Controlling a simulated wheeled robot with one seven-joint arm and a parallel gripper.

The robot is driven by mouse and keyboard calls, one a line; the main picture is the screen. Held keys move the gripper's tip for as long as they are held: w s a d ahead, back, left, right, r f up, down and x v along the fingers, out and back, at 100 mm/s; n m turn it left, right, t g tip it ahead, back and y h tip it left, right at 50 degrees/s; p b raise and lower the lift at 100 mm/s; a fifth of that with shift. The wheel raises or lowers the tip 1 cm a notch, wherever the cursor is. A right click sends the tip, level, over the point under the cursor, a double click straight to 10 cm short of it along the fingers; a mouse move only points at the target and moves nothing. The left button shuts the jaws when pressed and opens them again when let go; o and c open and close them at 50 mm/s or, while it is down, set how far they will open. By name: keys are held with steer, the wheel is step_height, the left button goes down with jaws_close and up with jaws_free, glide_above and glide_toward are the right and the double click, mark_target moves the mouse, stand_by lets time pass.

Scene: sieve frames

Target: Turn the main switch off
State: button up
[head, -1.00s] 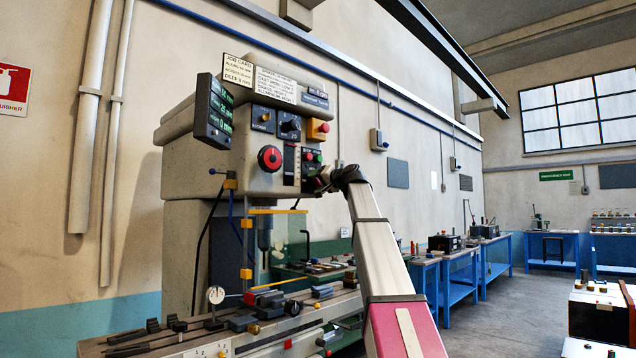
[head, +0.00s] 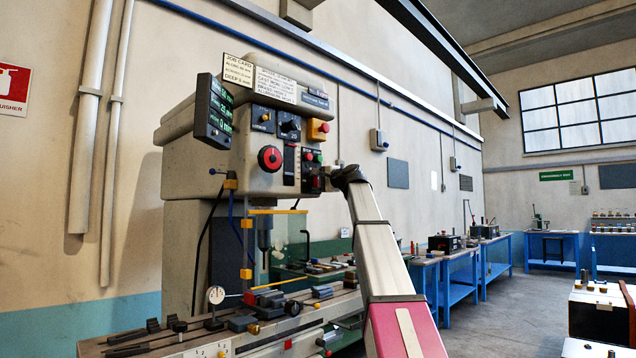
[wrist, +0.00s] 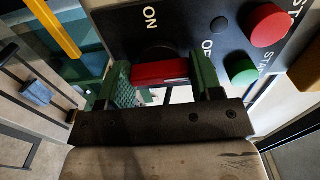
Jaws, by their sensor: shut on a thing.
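The main switch has a red handle (wrist: 160,72) on a dark panel, with an ON label above it and an OFF label at upper right in the wrist view. My gripper (wrist: 163,90) has its green fingers on either side of the handle and is shut on it. The handle lies across the wrist picture, its right end on the OFF side; its ends are partly hidden by the fingers. In the head view my gripper (head: 326,182) is at the machine's control panel and hides most of the switch.
A green button (wrist: 240,68) and a red button (wrist: 269,25) sit close to the right finger. On the milling machine (head: 185,160) are a red dial (head: 269,158) and a red button on a yellow box (head: 318,130). A yellow bar (wrist: 55,28) shows at upper left.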

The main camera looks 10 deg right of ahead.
steer(key=shift+m, duration=0.3)
steer(key=o, duration=0.9)
steer(key=v, duration=1.1)
steer(key=shift+f, duration=0.15)
